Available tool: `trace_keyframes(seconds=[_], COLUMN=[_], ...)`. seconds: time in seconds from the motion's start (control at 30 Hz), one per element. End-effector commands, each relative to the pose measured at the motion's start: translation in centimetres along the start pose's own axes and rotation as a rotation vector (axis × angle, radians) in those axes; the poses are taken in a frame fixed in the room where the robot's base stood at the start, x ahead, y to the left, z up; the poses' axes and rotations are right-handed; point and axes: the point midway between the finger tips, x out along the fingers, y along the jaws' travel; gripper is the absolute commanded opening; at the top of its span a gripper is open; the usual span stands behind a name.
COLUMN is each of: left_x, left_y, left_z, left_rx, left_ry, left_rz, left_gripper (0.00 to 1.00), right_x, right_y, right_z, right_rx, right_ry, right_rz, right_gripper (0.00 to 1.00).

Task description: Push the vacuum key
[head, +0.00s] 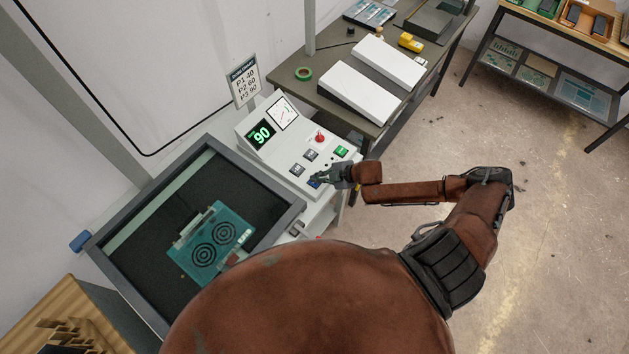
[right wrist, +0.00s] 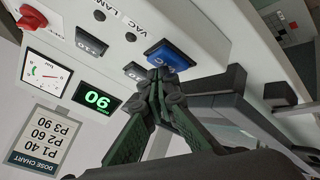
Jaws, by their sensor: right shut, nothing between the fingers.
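The white control panel (head: 270,160) stands beside the dark exposure bed. A blue key (right wrist: 168,55) sits at its near edge, with the printed letters VAC close by; it also shows in the head view (head: 313,184), partly behind my fingers. My right gripper (head: 322,177) is shut and empty, with its fingertips (right wrist: 158,78) right at the blue key's edge. I cannot tell whether they touch it. My left gripper is not in view.
Grey keys (head: 310,155), a green button (head: 341,151) and a red knob (head: 319,138) are close by on the panel. The display (head: 261,134) reads 90. A teal plate (head: 222,232) lies in the framed bed (head: 110,232). A dose chart (head: 245,80) stands behind.

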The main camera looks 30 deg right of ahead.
Motion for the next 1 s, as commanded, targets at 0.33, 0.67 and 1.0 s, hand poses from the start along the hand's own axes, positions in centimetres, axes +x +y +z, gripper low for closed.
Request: trace_keyframes(seconds=[0.33, 0.67, 1.0], left_x=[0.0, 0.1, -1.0], left_y=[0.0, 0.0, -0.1], left_z=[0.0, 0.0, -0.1], left_rx=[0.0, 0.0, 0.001], left_ry=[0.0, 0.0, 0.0], left_rz=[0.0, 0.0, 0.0], left_gripper=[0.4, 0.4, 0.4], right_x=[0.0, 0.3, -0.4], right_y=[0.0, -0.2, 0.3], right_z=[0.1, 0.2, -0.3], right_rx=[0.0, 0.0, 0.0], right_ry=[-0.001, -0.001, -0.001], right_rz=[0.0, 0.0, 0.0], right_gripper=[0.0, 0.0, 0.0])
